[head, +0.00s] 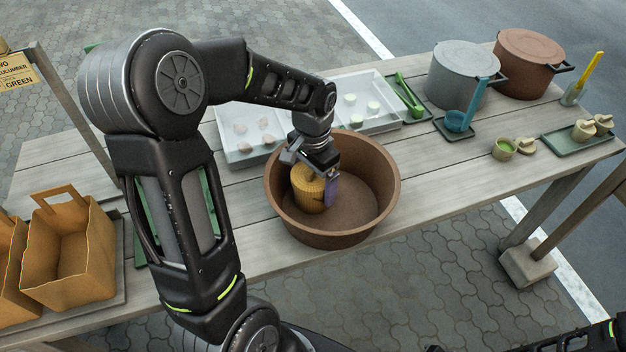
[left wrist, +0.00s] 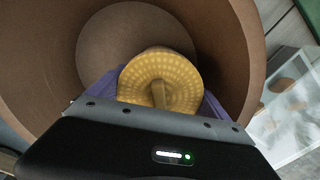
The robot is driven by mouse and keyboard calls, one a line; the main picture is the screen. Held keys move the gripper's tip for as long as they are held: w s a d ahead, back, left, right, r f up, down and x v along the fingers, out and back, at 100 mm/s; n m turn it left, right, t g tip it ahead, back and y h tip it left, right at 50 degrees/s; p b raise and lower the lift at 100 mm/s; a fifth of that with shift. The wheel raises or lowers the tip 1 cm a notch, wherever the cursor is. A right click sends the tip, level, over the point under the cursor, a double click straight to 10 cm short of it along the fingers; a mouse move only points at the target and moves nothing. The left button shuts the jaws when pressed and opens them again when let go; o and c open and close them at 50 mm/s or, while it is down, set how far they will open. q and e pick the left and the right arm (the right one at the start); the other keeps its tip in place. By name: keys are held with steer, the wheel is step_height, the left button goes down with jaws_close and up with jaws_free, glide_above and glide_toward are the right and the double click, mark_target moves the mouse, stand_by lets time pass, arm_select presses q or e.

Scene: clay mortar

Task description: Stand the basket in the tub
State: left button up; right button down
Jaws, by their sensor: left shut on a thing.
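The basket (head: 307,190) is a small yellow woven round one. It is inside the brown round tub (head: 383,204), toward the tub's left side. My left gripper (head: 322,176) reaches down into the tub from above and is shut on the basket. In the left wrist view the basket (left wrist: 160,80) shows its round lidded top between the purple fingers, with the tub's wall (left wrist: 225,40) around it. The basket looks about upright. I cannot tell whether its base touches the tub floor. My right gripper is not clearly in view; only dark arm parts show at the lower right.
White trays (head: 243,150) with small round pieces lie behind the tub. A grey pot (head: 455,75) and a brown pot (head: 525,65) stand at the back right. Paper bags (head: 68,255) stand at the left. Bare planks (head: 440,180) lie right of the tub.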

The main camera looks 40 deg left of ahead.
arm_select(q)
steer(key=o, duration=1.1)
steer(key=shift+f, duration=0.1)
steer(key=shift+o, duration=0.2)
step_height(320, 180, up, 12)
steer(key=shift+r, duration=0.15)
